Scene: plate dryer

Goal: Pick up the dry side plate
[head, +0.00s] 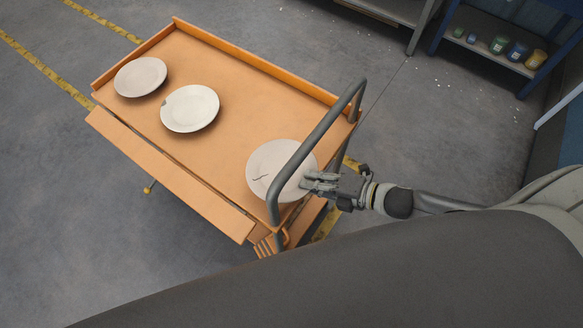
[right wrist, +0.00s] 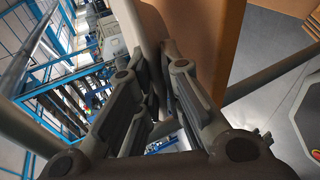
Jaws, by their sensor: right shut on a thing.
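Three pale round plates are over the orange cart in the head view. The plate with a dark crack-like line (head: 266,160) is at the right end, partly behind the cart's grey handle. My right gripper (head: 306,182) is shut on its right rim. In the right wrist view, the pale plate edge (right wrist: 148,25) runs between the fingers of the right gripper (right wrist: 158,58). A plate with a chipped rim (head: 192,110) lies mid-cart, and a plain plate (head: 140,77) lies at the far left. I cannot tell whether the held plate touches the cart. My left gripper is not in view.
The orange cart (head: 225,125) has a raised back edge. Its grey tubular handle (head: 325,123) arches close to my right gripper. A shelf with jars (head: 500,45) stands at the upper right. The cart top is clear between the middle and right plates.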

